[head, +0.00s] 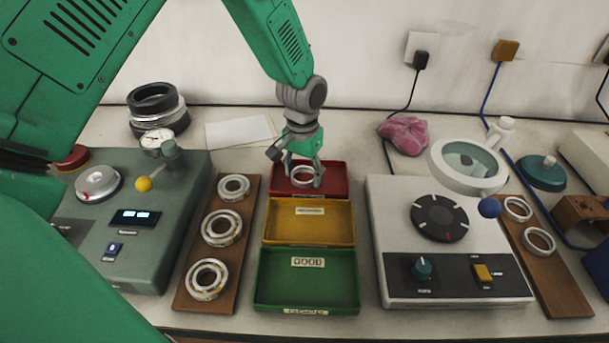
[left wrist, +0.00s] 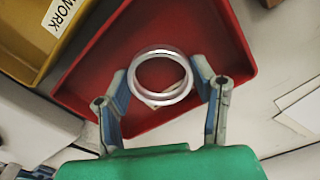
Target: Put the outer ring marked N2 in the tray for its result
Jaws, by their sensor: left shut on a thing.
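A shiny metal outer ring (head: 302,176) is held by my left gripper (head: 296,175) over the red tray (head: 335,191) at the back of the tray column. In the left wrist view the ring (left wrist: 160,98) sits between the two fingers (left wrist: 165,88), with the red tray (left wrist: 205,40) beneath it. I cannot tell whether the ring touches the tray floor. No N2 mark can be read on the ring. The yellow tray (head: 346,222) and the green tray (head: 306,300), labelled GOOD, are empty. My right gripper is not in view.
A wooden board (head: 187,292) with several bearings lies left of the trays. A grey-green gauge machine (head: 150,262) stands further left. A white machine with a black dial (head: 439,217) and a magnifier (head: 468,165) stand right. Another board (head: 565,290) holds two rings.

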